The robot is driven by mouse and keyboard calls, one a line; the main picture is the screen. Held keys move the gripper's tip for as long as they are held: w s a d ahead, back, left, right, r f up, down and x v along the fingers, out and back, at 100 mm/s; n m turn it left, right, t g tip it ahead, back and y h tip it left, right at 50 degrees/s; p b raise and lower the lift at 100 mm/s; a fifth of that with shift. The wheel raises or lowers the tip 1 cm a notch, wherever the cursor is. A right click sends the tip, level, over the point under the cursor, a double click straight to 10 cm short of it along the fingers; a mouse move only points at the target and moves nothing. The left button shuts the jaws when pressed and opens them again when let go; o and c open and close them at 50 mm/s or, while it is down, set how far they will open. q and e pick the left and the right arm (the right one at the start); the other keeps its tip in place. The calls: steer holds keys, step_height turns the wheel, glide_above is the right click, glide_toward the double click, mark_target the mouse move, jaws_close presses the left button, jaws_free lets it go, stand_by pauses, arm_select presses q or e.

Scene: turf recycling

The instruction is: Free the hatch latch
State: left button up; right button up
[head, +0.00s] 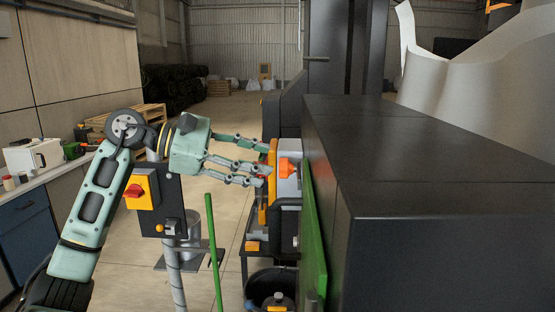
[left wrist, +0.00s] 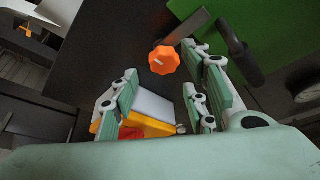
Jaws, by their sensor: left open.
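My left gripper (head: 262,168) is open, its fingers pointing right toward the machine's side, just left of an orange knob (head: 287,168) in the head view. In the left wrist view an orange star-shaped knob (left wrist: 164,60) sits on a dark face beyond the spread fingers (left wrist: 168,80). A grey metal bar (left wrist: 187,27) runs up and right from beside it, and a black handle (left wrist: 240,55) stands by a green panel (left wrist: 270,25). I cannot tell for sure which part is the latch. The fingers hold nothing. My right gripper is out of view.
A big dark machine housing (head: 430,150) fills the right, with a green panel edge (head: 313,235) on its near side. A control box with a red knob (head: 145,190) stands on a post below my left arm. A green pole (head: 213,250) and black bucket (head: 272,287) stand nearby.

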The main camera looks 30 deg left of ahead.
arm_select(q)
steer(key=p+x, duration=0.1)
steer(key=x, duration=0.3)
steer(key=shift+d+r, duration=0.1)
steer(key=shift+r, duration=0.2)
jaws_close()
